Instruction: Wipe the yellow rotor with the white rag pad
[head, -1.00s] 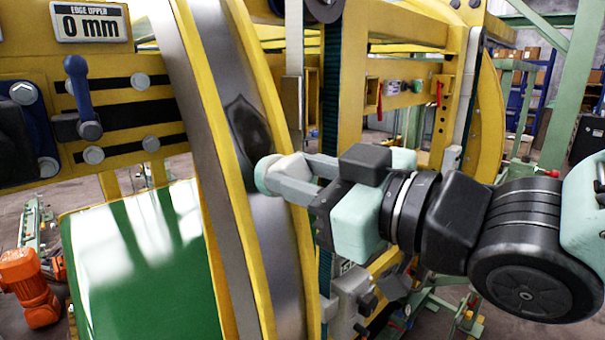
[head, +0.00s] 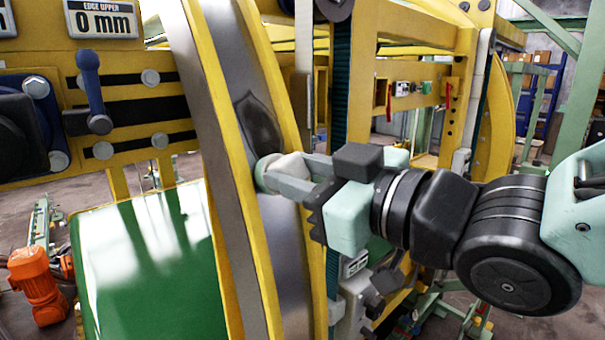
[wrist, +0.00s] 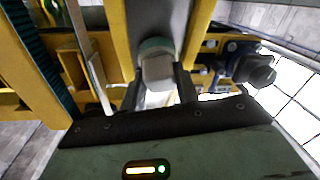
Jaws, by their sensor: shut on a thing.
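The yellow rotor (head: 228,130) is a big upright ring with yellow rims and a grey metal band between them. A dark stain (head: 258,122) marks the band. My gripper (head: 284,175) is shut on the white rag pad (head: 291,164), a pale block with a greenish round face. The pad is just below the stain, with its face toward the band. It looks very close to the band, but I cannot tell whether it touches. In the wrist view the pad (wrist: 158,72) sits between my gripper's fingers (wrist: 160,84), in front of the rotor's grey band (wrist: 157,18).
A green glossy panel (head: 145,265) lies left of the ring. A blue lever (head: 92,85) and a "0 mm" display (head: 103,20) are at upper left. An orange motor (head: 37,283) stands on the floor. Yellow framework (head: 350,80) stands close behind my gripper.

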